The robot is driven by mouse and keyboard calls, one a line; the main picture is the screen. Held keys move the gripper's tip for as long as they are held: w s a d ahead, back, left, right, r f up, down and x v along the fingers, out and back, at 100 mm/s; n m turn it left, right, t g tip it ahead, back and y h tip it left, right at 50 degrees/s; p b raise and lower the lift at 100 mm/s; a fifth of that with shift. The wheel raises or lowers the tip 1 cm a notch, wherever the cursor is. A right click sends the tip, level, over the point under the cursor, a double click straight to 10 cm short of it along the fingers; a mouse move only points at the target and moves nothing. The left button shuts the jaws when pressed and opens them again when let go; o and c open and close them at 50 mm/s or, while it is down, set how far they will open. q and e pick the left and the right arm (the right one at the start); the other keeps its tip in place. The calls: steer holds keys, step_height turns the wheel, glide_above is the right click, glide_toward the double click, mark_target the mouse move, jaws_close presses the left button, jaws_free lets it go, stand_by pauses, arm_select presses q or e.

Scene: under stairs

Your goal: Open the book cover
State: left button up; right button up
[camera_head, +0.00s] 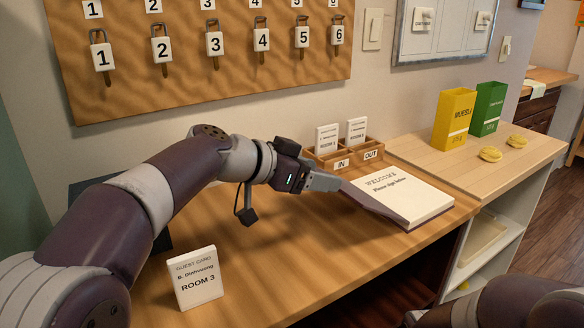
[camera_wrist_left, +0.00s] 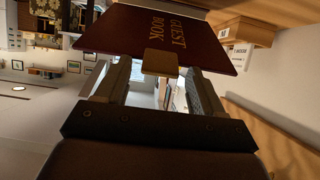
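The guest book (camera_head: 412,195) lies on the wooden desk. Its white page reads "WELCOME Please sign below". Its dark red cover (camera_head: 374,200) is swung open to the left and tilted, seen nearly edge-on. In the left wrist view the cover's "GUEST BOOK" face (camera_wrist_left: 125,30) fills the top, with a tan tab (camera_wrist_left: 160,62) at its edge. My left gripper (camera_head: 338,182) is at the cover's outer edge. Its fingers (camera_wrist_left: 160,80) stand apart on either side of the tab, with gaps visible. Whether a finger touches the cover is unclear. My right gripper is not in view.
A wooden IN/OUT card tray (camera_head: 358,158) stands behind the book. A "ROOM 3" guest card (camera_head: 195,280) stands at front left. Yellow (camera_head: 454,120) and green (camera_head: 487,109) boxes stand at right. Padlocks hang on the wall board (camera_head: 200,80). The desk's front middle is clear.

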arm_select(q)
steer(key=p+v, duration=1.2)
steer(key=shift+s+r, duration=0.15)
steer(key=shift+s, duration=0.05)
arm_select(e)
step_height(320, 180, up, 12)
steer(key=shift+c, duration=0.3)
